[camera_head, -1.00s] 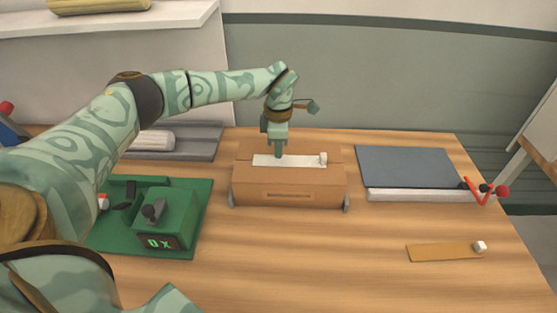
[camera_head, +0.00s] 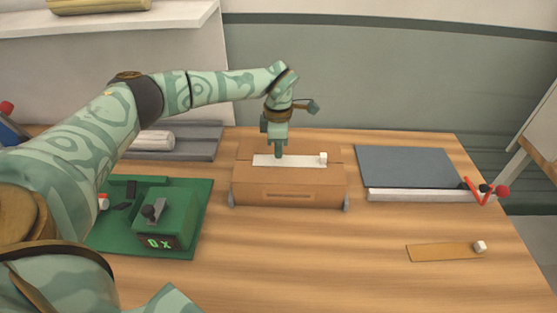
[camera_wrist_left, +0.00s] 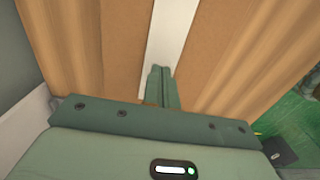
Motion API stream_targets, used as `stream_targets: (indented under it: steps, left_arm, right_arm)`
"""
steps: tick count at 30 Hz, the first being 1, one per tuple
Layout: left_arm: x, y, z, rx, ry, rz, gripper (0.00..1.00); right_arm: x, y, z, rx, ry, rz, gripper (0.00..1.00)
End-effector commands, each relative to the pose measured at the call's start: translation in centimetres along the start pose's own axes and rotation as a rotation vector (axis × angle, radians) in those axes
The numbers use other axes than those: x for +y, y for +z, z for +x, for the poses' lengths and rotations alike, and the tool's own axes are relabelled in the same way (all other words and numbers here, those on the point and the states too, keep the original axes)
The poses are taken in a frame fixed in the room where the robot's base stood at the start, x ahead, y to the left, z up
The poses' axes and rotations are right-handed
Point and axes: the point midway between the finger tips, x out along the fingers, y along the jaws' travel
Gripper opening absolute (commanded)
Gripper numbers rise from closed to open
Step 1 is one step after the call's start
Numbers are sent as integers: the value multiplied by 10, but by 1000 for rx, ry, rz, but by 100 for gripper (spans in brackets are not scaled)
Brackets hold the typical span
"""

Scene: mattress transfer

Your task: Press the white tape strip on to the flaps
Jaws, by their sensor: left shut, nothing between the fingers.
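The white tape strip (camera_head: 300,161) lies across the top of a brown cardboard box (camera_head: 288,186), along the closed flaps (camera_head: 310,151). A small white block (camera_head: 323,158) sits at the strip's right end. My left gripper (camera_head: 278,154) is shut and empty, pointing down at the left part of the strip; its tips appear to touch it. In the left wrist view the shut fingers (camera_wrist_left: 161,75) are over the white strip (camera_wrist_left: 168,30), with brown flap on both sides. The fingertips hide a little of the strip. My right gripper is not in view.
A green base (camera_head: 180,248) with a green device and display stands left of the box. A grey tray (camera_head: 205,150) with a white roll is behind it. A blue-grey panel (camera_head: 405,166) and a tan strip (camera_head: 440,252) lie to the right.

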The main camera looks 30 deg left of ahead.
Motion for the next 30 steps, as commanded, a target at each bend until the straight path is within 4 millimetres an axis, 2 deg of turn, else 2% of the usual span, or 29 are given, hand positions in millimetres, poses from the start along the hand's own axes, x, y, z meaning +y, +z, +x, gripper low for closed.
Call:
stream_targets:
  steps: [30]
  left_arm:
    - [0,0,17,0,0,0,0]
  right_arm:
    - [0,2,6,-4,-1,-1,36]
